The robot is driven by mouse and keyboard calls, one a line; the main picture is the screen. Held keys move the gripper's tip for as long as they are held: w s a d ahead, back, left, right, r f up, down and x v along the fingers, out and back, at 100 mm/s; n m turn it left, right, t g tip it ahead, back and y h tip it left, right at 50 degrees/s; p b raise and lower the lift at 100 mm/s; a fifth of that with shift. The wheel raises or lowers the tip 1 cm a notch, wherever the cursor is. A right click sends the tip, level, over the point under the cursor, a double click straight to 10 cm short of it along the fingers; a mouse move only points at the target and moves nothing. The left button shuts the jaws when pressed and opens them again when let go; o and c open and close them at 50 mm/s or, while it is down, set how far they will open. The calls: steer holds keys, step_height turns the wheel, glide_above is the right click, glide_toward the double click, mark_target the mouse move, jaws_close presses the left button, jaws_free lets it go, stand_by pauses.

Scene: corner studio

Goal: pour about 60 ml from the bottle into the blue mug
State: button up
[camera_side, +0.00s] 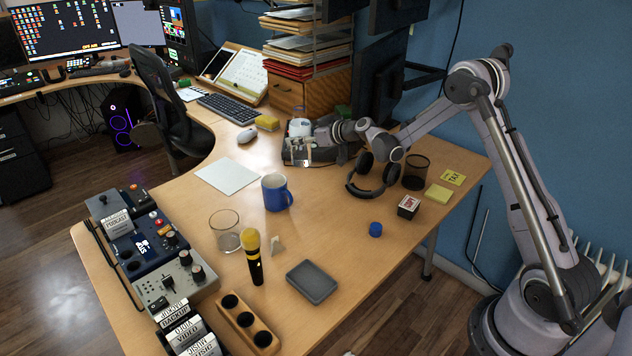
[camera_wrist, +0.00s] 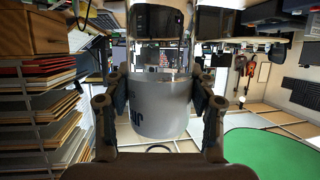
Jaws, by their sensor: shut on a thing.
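The blue mug (camera_side: 274,196) stands upright on the desk, its handle to the right. My gripper (camera_side: 298,150) is at the back of the desk, behind and slightly right of the mug and apart from it. It is shut on the bottle (camera_side: 299,128), a pale grey body mostly hidden by the fingers in the side view. In the wrist view the bottle (camera_wrist: 158,108) shows dark lettering and sits between both fingers (camera_wrist: 160,95). I cannot tell its exact tilt or its liquid level. A blue cap (camera_side: 375,230) lies on the desk at the right.
A clear glass (camera_side: 225,232) and a yellow-black microphone (camera_side: 254,262) stand in front of the mug. Headphones (camera_side: 356,190) and a black mesh cup (camera_side: 416,172) are at the right. Paper trays (camera_side: 306,45) rise behind the gripper. White paper (camera_side: 227,176) lies left of the mug.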

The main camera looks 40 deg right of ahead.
mark_target(308, 156)
step_height(308, 156, down, 10)
stand_by(0.3)
steer(key=shift+r+n, duration=0.1)
steer(key=shift+n, duration=0.2)
steer(key=shift+d+n+h, duration=0.25)
steer(key=shift+n+h, duration=0.85)
steer(key=shift+f+n+g+h+p, duration=0.2)
steer(key=shift+n+g+h+p, duration=0.15)
steer(key=shift+n+h, duration=0.5)
steer(key=d+f+n+h, duration=0.1)
steer(key=n, duration=0.1)
steer(key=d+f+n+h, duration=0.1)
steer(key=h, duration=0.1)
steer(key=shift+s+d+n, duration=0.1)
steer(key=shift+d+n, duration=0.1)
steer(key=shift+n, duration=0.15)
steer(key=shift+a+r+n+h+p, duration=0.2)
steer(key=shift+r+n+h+p, duration=0.5)
steer(key=shift+r+n, duration=0.65)
steer(key=shift+r+h, duration=0.25)
steer(key=shift+r, duration=0.5)
